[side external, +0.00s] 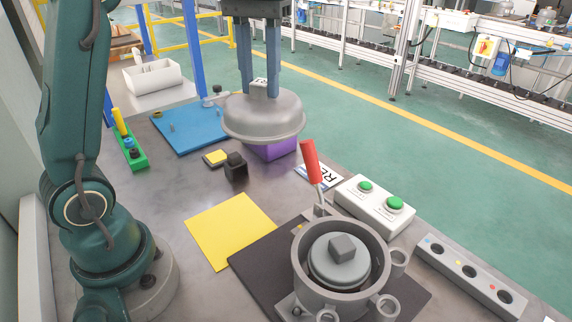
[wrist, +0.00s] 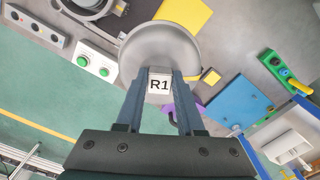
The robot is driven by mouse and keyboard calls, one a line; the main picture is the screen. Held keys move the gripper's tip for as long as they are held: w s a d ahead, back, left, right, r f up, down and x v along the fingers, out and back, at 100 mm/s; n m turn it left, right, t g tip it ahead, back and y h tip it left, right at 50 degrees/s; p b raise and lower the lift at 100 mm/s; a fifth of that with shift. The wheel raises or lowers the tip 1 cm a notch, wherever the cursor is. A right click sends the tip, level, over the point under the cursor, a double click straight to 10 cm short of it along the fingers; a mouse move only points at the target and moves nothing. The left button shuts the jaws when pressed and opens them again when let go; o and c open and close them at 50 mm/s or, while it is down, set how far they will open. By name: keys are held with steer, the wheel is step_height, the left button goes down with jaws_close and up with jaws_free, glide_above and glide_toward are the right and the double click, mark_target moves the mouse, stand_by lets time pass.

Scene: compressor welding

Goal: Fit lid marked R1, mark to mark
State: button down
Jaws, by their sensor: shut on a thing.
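My gripper (side external: 259,88) is shut on the knob of a grey domed lid (side external: 262,118) and holds it above the table. In the wrist view the lid (wrist: 160,45) shows the label R1 on its knob block, between the fingers (wrist: 160,78). The lid looks roughly level. A grey round housing (side external: 341,268) stands on a dark plate at the front right, open at the top, with a lighter cylinder and a square block inside. The lid is apart from the housing, behind it and to its left. I cannot make out any alignment mark on the lid rim or the housing.
A red-handled lever (side external: 311,162) stands up beside the housing. A green-button box (side external: 377,205) and a grey socket strip (side external: 471,277) lie to the right. A purple block (side external: 270,150) is beneath the lid. A yellow sheet (side external: 230,229), black block (side external: 235,168) and blue mat (side external: 190,125) lie left.

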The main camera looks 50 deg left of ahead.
steer(key=s+d+f+m, duration=0.1)
steer(key=d+m, duration=0.2)
steer(key=d, duration=0.7)
steer(key=s+d+f+m, duration=0.1)
steer(key=d+m, duration=0.1)
steer(key=d, duration=0.7)
steer(key=shift+d+f+m, duration=0.25)
steer(key=shift+d+m, duration=0.15)
steer(key=shift+f, duration=3.05)
steer(key=shift+f, duration=0.9)
steer(key=shift+c, duration=2.2)
jaws_free()
